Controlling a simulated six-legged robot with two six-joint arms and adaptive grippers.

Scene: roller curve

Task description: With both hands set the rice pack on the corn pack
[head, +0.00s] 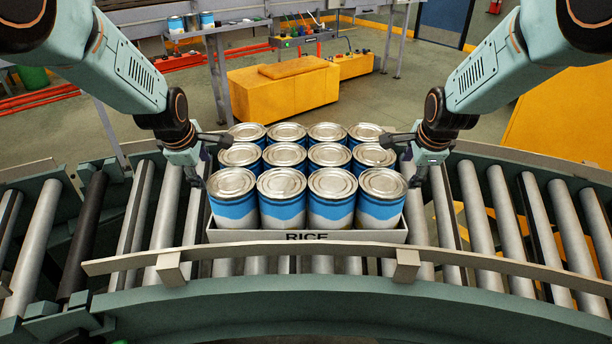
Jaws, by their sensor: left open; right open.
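The rice pack (250,236) is a light tray marked RICE, filled with several blue and white cans with silver lids. It sits upright on the curved roller conveyor in the middle of the head view, and the front rail partly hides its lower front. My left gripper (213,163) is open at the pack's left side, near the cans. My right gripper (399,163) is open at the right side, also near the cans. I cannot tell whether either touches the pack. I see nothing marked as the corn pack.
The front guard rail (320,248) runs along the near side of the roller conveyor (490,220). Rollers are bare to the left and right of the pack. Behind stand an orange box (285,93) and some more cans (190,23) on a grey frame.

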